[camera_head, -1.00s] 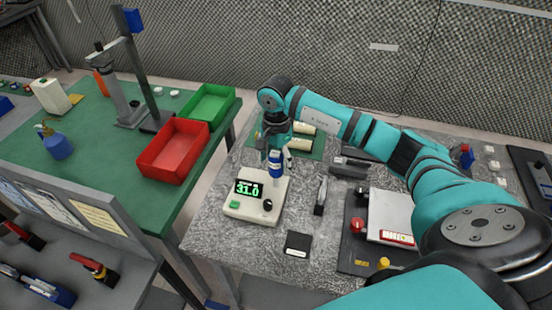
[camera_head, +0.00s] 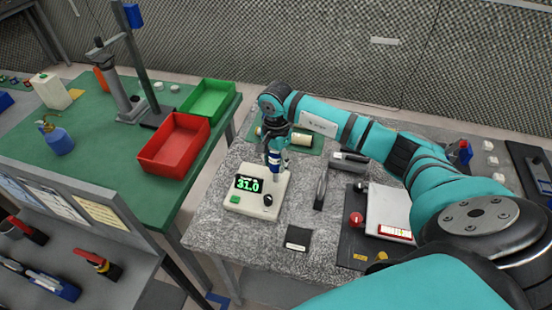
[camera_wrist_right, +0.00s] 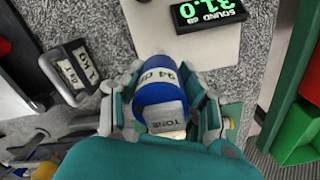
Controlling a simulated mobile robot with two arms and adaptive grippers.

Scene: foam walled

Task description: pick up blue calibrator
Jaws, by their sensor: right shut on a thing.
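The blue calibrator (camera_head: 274,161) is a small upright blue cylinder with a white label, at the back edge of the white sound meter (camera_head: 252,207). In the right wrist view the calibrator (camera_wrist_right: 163,84) shows a "94 dB" label and a grey "TONE" patch. My right gripper (camera_head: 274,149) comes down on it from above. In the wrist view its fingers (camera_wrist_right: 165,108) are shut on the calibrator, one on each side. I cannot tell whether the calibrator touches the meter or bench below. My left gripper is not in view.
The meter's display (camera_wrist_right: 208,10) reads 31.0. A black square pad (camera_head: 298,238) is on the speckled bench (camera_head: 225,240) in front. Red (camera_head: 160,163) and green (camera_head: 222,84) bins stand on the green table to the left.

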